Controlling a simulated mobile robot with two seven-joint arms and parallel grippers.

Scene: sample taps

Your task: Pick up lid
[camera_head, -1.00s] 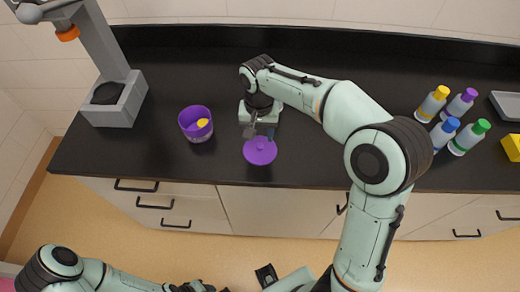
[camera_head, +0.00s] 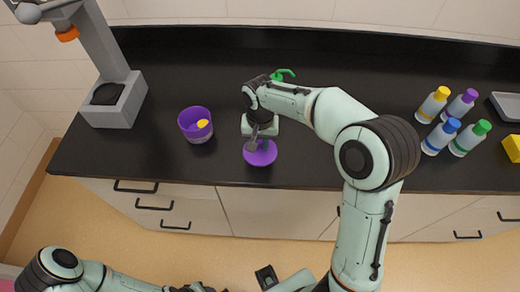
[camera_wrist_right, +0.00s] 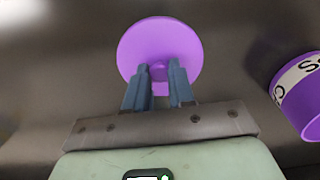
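The purple lid (camera_head: 260,158), a round disc with a small knob, lies flat on the black counter near its front edge. It also shows in the right wrist view (camera_wrist_right: 160,32). My right gripper (camera_head: 261,145) is over the lid. In the wrist view its two fingers (camera_wrist_right: 160,72) are apart, one on each side of the knob, with a gap between them. Whether they touch the knob cannot be told. My left arm lies low at the bottom left, and its gripper is barely visible at the bottom edge.
A grey stand (camera_head: 118,98) is farther left. Several bottles (camera_head: 433,104) with coloured caps stand at the right. A green object (camera_head: 283,73) shows behind my right wrist. The counter between lid and bottles is clear.

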